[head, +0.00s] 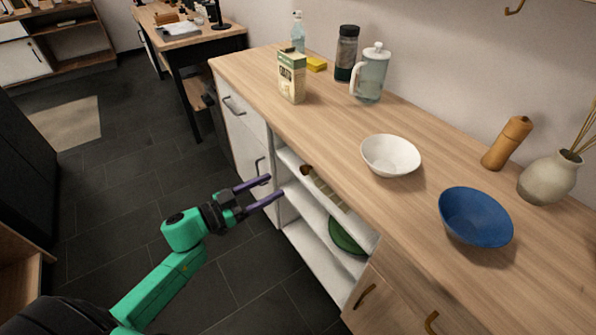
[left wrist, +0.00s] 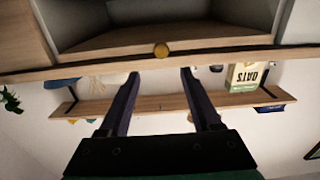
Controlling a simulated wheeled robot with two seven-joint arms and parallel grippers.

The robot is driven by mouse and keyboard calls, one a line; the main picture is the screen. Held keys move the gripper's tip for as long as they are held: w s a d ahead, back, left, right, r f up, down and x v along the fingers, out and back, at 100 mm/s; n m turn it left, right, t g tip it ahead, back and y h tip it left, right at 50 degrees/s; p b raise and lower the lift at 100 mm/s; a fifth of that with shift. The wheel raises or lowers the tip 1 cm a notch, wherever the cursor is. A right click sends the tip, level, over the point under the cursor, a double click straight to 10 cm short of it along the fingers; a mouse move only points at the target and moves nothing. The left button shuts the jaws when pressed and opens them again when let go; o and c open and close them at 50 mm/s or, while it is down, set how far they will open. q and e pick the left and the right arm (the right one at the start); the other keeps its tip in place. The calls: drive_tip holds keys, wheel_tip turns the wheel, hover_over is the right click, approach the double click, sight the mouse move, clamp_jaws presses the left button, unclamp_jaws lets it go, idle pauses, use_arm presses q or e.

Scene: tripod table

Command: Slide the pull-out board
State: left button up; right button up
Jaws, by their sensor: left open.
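In the left wrist view, which looks upside down, a thin wooden board edge with a round brass knob (left wrist: 161,50) runs across under the countertop edge. I take it to be the pull-out board (left wrist: 215,45). My left gripper (head: 275,187) is open and empty, its two purple fingers pointing at the open part of the cabinet. In the left wrist view its fingertips (left wrist: 161,72) lie to either side of the knob's line, apparently short of it. In the head view the countertop mostly hides the board. My right gripper is not in view.
The wooden counter (head: 335,130) carries an oats carton (head: 292,77), a jug (head: 370,75), a white bowl (head: 391,155) and a blue bowl (head: 475,217). White shelves (head: 310,230) with a green dish (head: 347,237) are open below. The dark floor (head: 110,190) left of the arm is clear.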

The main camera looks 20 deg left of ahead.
sight(302, 170)
use_arm(q)
drive_tip(key=x, duration=0.8)
drive_tip(key=shift+w+f, duration=0.15)
drive_tip(key=shift+w, duration=0.1)
drive_tip(key=shift+w+d, duration=0.25)
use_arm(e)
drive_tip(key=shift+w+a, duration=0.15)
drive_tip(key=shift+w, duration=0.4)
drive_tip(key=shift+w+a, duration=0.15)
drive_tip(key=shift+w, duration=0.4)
use_arm(q)
clamp_jaws()
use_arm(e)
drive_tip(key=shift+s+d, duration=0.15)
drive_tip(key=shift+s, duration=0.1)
